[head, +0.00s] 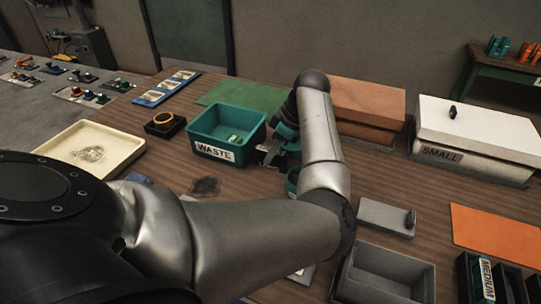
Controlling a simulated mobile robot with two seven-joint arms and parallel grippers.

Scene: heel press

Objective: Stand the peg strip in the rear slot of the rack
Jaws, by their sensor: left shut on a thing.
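My left gripper (270,155) is low at the right side of the teal bin marked WASTE (213,153). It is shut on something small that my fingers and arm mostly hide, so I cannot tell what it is. I cannot make out the peg strip for sure. A dark slotted holder marked MEDIUM (487,279) stands at the bottom right, cut off by the picture's edge; I cannot tell if it is the rack. My right gripper does not show.
A white lidded box marked SMALL (478,130) and a brown box (367,103) stand behind. A grey open bin (386,272) is in front. An orange mat (497,232) is bare.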

